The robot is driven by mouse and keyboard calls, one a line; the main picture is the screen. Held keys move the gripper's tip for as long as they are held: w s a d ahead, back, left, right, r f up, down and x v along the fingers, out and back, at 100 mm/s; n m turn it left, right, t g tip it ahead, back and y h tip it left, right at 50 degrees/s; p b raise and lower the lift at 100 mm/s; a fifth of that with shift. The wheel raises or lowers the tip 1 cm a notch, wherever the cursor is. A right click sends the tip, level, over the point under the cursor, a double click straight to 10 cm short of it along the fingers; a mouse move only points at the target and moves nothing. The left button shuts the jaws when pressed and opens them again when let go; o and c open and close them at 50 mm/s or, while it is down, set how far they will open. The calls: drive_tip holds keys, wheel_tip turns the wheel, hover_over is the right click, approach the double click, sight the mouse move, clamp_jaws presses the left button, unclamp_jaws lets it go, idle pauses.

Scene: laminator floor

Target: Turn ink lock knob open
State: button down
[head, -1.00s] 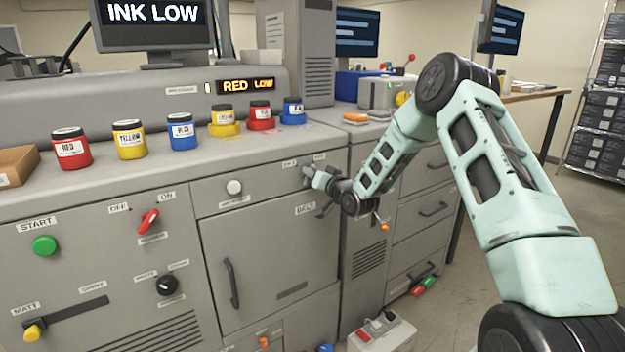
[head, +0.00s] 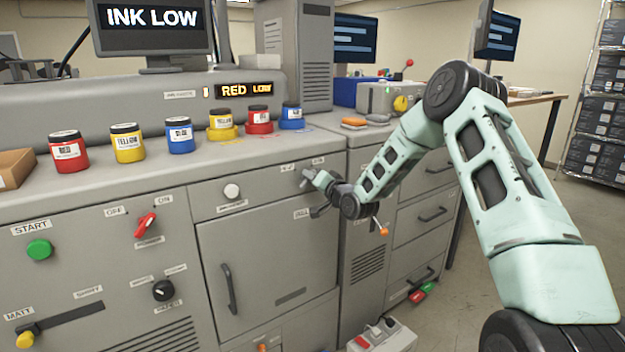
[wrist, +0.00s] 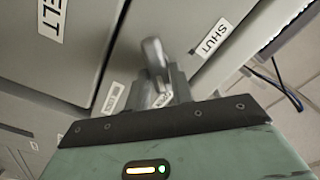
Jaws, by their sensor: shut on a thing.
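The ink lock knob (wrist: 153,54) is a grey lever-like handle on the machine's front, seen in the wrist view. My gripper (wrist: 158,82) is shut on it, with a finger on each side of its lower part. In the head view my gripper (head: 311,176) is at the front panel, right of the white button, and largely covers the knob.
A white button (head: 231,191) and a red switch (head: 146,224) are to the left on the panel. Several ink jars, including a red one (head: 68,151), stand on the top. A display (head: 245,90) reads RED LOW. A grey box (head: 382,335) is on the floor below my arm.

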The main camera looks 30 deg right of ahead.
drive_tip(key=c, duration=1.2)
unclamp_jaws()
drive_tip(key=shift+c, duration=0.2)
drive_tip(key=s+b, duration=0.2)
drive_tip(key=s, duration=1.5)
drive_tip(key=shift+s+d, duration=0.2)
drive_tip(key=shift+d, duration=0.1)
